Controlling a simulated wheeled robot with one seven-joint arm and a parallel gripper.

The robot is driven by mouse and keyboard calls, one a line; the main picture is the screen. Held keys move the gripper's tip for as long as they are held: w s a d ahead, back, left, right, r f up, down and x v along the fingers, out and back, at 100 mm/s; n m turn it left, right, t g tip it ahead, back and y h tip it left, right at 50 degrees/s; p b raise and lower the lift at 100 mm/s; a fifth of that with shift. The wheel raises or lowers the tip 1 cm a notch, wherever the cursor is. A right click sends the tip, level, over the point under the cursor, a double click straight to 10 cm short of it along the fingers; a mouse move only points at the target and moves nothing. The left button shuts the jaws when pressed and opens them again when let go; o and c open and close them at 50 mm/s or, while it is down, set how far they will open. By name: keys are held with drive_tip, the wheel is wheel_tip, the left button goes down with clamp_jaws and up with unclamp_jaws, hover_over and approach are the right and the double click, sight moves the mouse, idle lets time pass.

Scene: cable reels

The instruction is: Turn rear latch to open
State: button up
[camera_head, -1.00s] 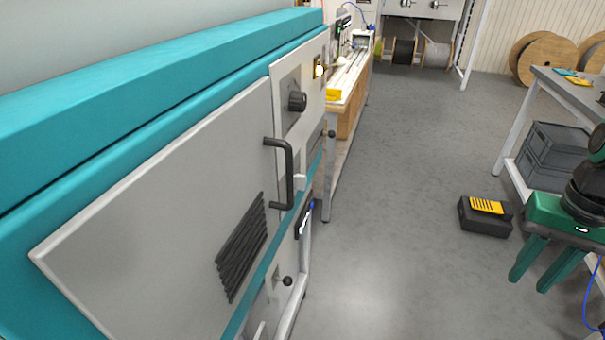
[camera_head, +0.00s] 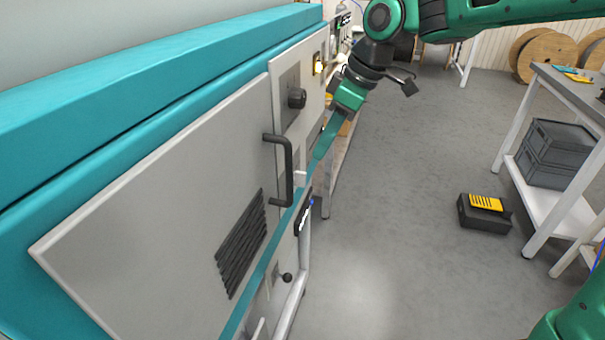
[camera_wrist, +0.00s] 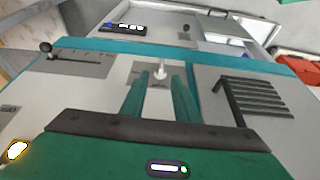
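A small white latch lever (camera_wrist: 160,67) sticks out from a metal plate on the grey panel, seen in the wrist view. In the head view my gripper (camera_head: 317,162) is beside the lever, close to the cabinet front.
A black rotary knob (camera_head: 297,98) and a lit yellow switch (camera_head: 319,66) are on the cabinet front. A ball-ended lever (camera_wrist: 46,48) is left of my fingers in the wrist view. A black case (camera_head: 484,214) lies on the floor; the aisle is otherwise clear.

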sight(304, 172)
drive_tip(key=x, duration=1.1)
drive_tip(key=shift+a+r, duration=0.2)
drive_tip(key=shift+a, duration=0.2)
drive_tip(key=shift+w, duration=0.1)
clamp_jaws()
